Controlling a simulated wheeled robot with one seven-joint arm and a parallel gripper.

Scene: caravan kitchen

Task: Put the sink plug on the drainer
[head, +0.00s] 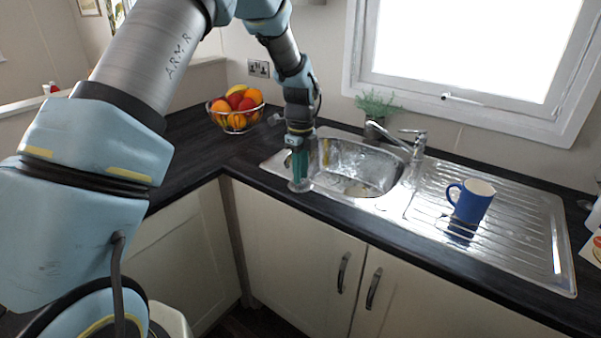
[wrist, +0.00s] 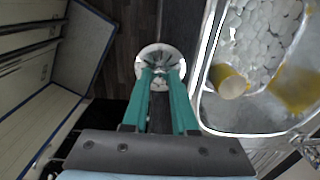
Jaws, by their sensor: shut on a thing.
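My gripper (head: 299,174) is shut on the sink plug (head: 300,186), a pale, shiny round piece at its fingertips. In the wrist view the gripper (wrist: 160,76) covers part of the plug (wrist: 160,54). The plug is at the sink's front left, by the dark worktop's front edge; I cannot tell whether it touches the surface below. The drainer (head: 530,205) is the ribbed metal part right of the sink bowl (head: 366,165), some way from my gripper. A blue mug (head: 471,201) stands on its left half.
A tap (head: 415,145) rises behind the bowl, between my gripper and the drainer. A fruit bowl (head: 236,120) stands at the back left and a potted plant (head: 376,105) behind the sink. A yellowish cylindrical thing (wrist: 229,82) shows in the bowl. The drainer's right half is clear.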

